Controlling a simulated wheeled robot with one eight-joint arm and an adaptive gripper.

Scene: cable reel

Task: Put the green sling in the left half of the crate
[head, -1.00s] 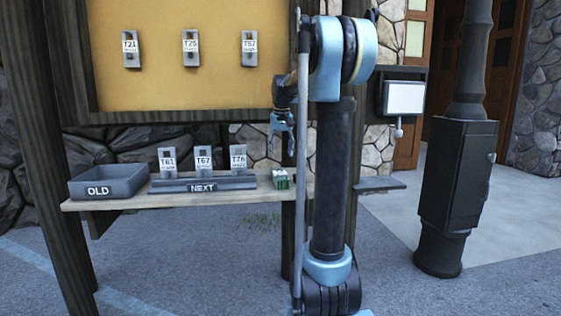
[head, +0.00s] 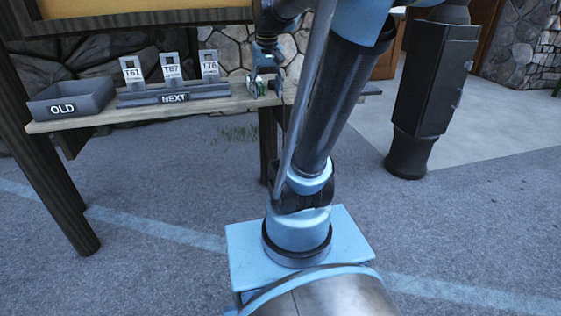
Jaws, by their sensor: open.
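A small green-and-white item (head: 257,88) sits at the right end of the wooden shelf (head: 110,117) in the head view. It is mostly hidden by my gripper, and I cannot tell that it is a sling. My gripper (head: 265,90) is open and points down at this item. Its fingers are at the item's level, but I cannot tell whether they touch it. I see nothing that is clearly a crate. An open grey tray marked OLD (head: 63,110) stands at the shelf's left end and looks empty.
A grey rack marked NEXT (head: 173,98) holds upright tags T61 (head: 132,70), T67 (head: 171,70) and T76 (head: 209,67), between tray and gripper. A yellow board (head: 140,9) is above. A dark post (head: 433,80) stands at right. The paved ground in front is clear.

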